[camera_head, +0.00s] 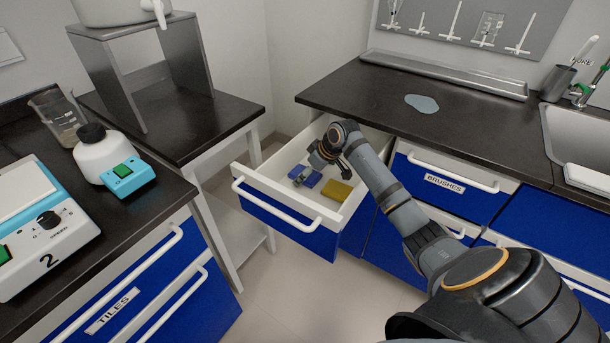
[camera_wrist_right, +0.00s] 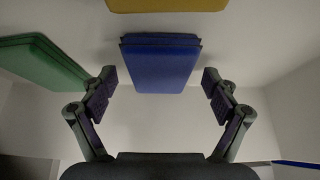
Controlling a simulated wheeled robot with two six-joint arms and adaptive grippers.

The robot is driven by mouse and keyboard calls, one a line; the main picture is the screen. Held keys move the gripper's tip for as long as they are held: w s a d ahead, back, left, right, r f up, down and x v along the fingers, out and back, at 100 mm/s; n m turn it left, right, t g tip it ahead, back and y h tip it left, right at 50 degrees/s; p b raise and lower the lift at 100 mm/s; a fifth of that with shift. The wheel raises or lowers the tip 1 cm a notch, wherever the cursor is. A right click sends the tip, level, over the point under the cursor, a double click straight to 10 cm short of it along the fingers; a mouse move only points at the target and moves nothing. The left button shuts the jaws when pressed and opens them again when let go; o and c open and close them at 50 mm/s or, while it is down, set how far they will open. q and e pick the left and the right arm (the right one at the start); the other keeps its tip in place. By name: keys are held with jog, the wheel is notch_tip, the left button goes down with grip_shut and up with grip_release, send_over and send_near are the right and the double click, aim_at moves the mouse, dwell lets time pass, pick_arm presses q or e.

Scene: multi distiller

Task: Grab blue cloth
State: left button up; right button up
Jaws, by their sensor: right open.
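The blue cloth (camera_wrist_right: 160,62) is a folded stack in the drawer, centred between and just beyond my right gripper's fingertips in the right wrist view. It also shows in the head view (camera_head: 314,180), partly hidden by the gripper. My right gripper (camera_wrist_right: 157,88) is open and empty, with a finger to each side of the cloth's near edge and gaps on both sides. In the head view the right gripper (camera_head: 310,172) reaches down into the open drawer. My left gripper is not in view.
The open white drawer (camera_head: 262,187) has walls close around the gripper. A yellow cloth (camera_head: 337,191) lies beside the blue one, and a green cloth (camera_wrist_right: 42,62) lies to the left in the wrist view. A dark counter (camera_head: 370,100) stands behind the drawer.

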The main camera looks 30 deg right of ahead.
jog(key=shift+c, duration=0.3)
jog(key=c, duration=1.1)
